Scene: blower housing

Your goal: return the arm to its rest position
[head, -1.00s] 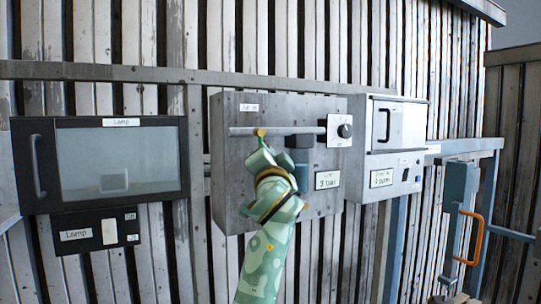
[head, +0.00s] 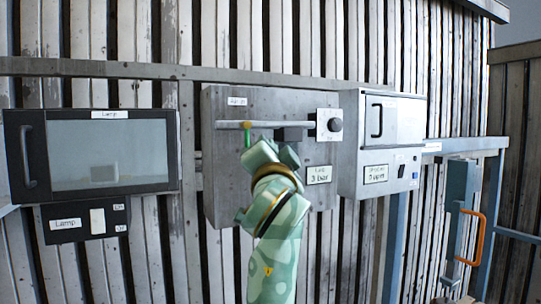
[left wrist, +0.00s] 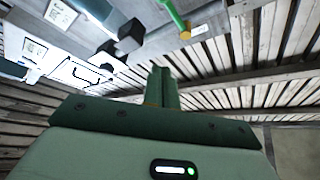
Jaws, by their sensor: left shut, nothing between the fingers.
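My left arm (head: 275,215), pale green with dark and gold bands, rises from the bottom in front of the grey box in the head view. Its gripper fingers are hidden there by the arm's own end. In the left wrist view my left gripper (left wrist: 162,82) has its two dark green fingers together, with nothing between them. A green lever with a yellow end (head: 248,135) sits at the bar on the grey box (head: 225,185), left of the arm's end. The lever also shows in the left wrist view (left wrist: 176,18), apart from the fingers.
A dark-framed windowed unit (head: 100,190) labelled Lamp hangs at the left, with a black switch panel (head: 62,232) below. A white-doored box (head: 400,105) and an orange handle (head: 474,235) are at the right.

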